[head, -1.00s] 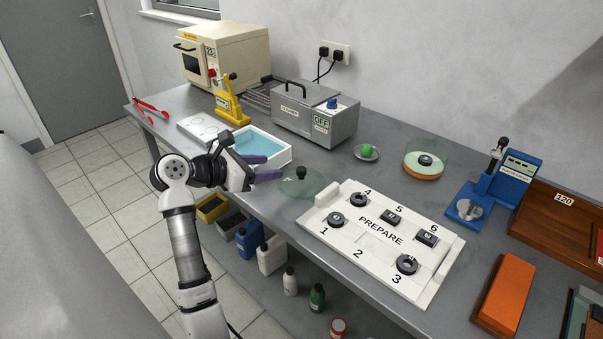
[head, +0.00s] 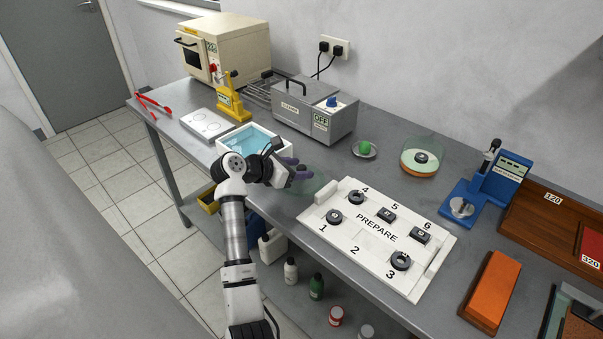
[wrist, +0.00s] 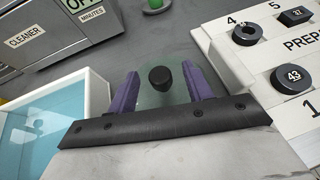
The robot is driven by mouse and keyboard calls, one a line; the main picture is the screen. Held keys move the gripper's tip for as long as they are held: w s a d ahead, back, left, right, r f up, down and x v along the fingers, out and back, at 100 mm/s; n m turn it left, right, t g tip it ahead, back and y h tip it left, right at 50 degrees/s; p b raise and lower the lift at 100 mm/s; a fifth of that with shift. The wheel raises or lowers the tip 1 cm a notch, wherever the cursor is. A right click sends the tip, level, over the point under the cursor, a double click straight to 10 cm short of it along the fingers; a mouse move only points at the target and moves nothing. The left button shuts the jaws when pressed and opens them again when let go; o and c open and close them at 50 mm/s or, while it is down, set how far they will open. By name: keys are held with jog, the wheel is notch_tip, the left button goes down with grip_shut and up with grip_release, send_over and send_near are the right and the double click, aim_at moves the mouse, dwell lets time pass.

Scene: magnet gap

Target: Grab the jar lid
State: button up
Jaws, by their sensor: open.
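The jar lid (head: 318,187) is a clear greenish glass disc on the grey bench, left of the PREPARE board. My gripper (head: 304,172) is over it and hides part of it in the head view. In the wrist view the lid's black knob (wrist: 160,78) shows between the two purple fingers of my open gripper (wrist: 161,90), with a gap on each side. I cannot tell the height of the fingertips against the knob. The greenish glass jar (head: 421,157) stands further back right on an orange base, with a dark ring in it.
The white PREPARE board (head: 350,235) with numbered dark pieces is close on the right. A water-filled white tray (head: 287,150) is on the left, and the cleaner box (head: 312,112) stands behind. A dish (head: 365,152) with a green lump sits at the back.

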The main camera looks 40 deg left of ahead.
jog(key=shift+x, duration=0.85)
jog(key=shift+f, duration=0.1)
jog(key=shift+c, duration=0.3)
jog(key=c, duration=1)
grip_shut()
